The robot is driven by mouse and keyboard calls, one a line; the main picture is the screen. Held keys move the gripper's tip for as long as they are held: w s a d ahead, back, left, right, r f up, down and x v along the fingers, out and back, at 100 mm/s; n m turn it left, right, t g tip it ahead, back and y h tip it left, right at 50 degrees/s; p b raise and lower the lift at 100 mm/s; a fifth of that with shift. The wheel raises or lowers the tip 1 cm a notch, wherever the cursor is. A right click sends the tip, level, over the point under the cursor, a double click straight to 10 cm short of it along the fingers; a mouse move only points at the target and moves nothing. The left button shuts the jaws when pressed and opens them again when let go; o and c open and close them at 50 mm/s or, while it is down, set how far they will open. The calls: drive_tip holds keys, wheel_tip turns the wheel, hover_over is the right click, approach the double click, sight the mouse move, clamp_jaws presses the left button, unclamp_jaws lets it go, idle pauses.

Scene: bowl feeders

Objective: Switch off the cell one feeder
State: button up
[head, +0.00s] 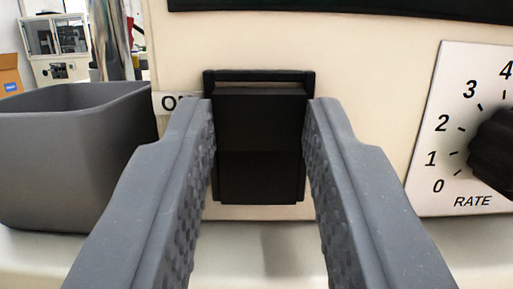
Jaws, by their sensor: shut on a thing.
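A black rocker switch (258,175) in a black frame sits on the cream front panel (375,75) of the feeder. My gripper (260,112) is shut on the switch, with one grey textured finger against each side of it. The rocker's lower part looks darker than its upper part, and a pale slot shows along the top inside the frame. A small label (170,102) left of the switch begins with "O"; the rest is hidden behind my left finger. No cell number shows.
A dark grey open bin (70,150) stands at the left, close to my left finger. A RATE dial plate (450,120) with a black knob (494,150) is at the right. A pale ledge (265,250) runs below the panel. An orange box (9,75) is in the far background.

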drive_tip(key=shift+f+t, duration=0.25)
drive_tip(key=shift+t, duration=0.35)
drive_tip(key=shift+o, duration=0.2)
drive_tip(key=shift+c, duration=0.2)
drive_tip(key=o, duration=1)
drive_tip(key=shift+s, duration=0.15)
drive_tip(key=p+v, duration=0.3)
drive_tip(key=v, duration=1)
drive_tip(key=shift+s+f, duration=0.25)
drive_tip(key=shift+f, duration=0.05)
